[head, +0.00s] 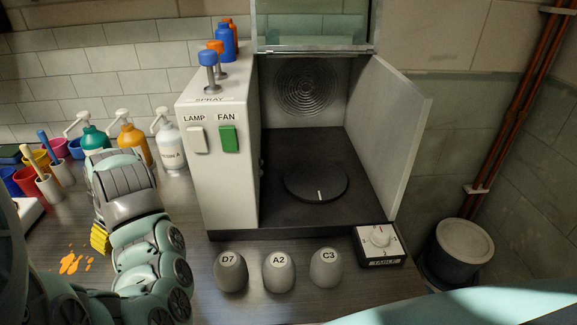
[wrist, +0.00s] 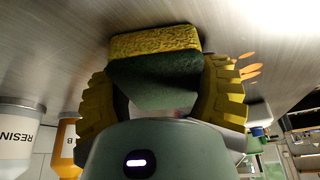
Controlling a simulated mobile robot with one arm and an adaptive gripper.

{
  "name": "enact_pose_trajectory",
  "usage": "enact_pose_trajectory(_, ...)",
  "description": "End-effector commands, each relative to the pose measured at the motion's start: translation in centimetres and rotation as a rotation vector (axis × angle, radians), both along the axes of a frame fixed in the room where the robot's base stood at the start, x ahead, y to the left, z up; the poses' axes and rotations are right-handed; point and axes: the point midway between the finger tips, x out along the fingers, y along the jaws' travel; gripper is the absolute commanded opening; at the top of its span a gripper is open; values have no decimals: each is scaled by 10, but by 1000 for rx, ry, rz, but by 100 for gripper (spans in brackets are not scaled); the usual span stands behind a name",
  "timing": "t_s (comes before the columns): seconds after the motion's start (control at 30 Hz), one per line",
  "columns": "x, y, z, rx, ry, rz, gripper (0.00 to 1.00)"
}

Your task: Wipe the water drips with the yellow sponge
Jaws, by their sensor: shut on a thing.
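A sponge (wrist: 155,45) with a yellow face and a dark green layer is between the ribbed yellow fingers of my gripper (wrist: 160,75) in the wrist view. My gripper is shut on it, close to the grey metal bench top. In the head view, my gripper (head: 101,238) is mostly hidden behind my arm, and I cannot make out the sponge there. Orange drips (head: 72,262) lie on the bench left of my gripper. They also show in the wrist view (wrist: 248,66), beside the right-hand finger. I see no clear water drips.
Bottles, including a white one (head: 171,150), and several cups (head: 32,183) stand behind my arm. The spray booth (head: 230,160) is right of it, its side door open. Three grey cups (head: 279,273) and a dial box (head: 379,243) stand in front of the booth.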

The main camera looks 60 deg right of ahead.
Motion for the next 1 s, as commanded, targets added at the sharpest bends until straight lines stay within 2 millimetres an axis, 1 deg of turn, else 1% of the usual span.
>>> enact_pose_trajectory(0.1, -2, 0, -3, 4, 6, -2, 46)
enact_pose_trajectory(0.27, -2, 0, 0, 4, 7, -2, 46)
enact_pose_trajectory(0.37, -1, 0, 6, 3, 6, -2, 46)
enact_pose_trajectory(0.83, -1, -1, 53, 1, 2, -3, 46)
enact_pose_trajectory(0.9, -1, -1, 58, 0, 3, -3, 46)
enact_pose_trajectory(1.0, -1, -1, 60, 0, 3, -3, 46)
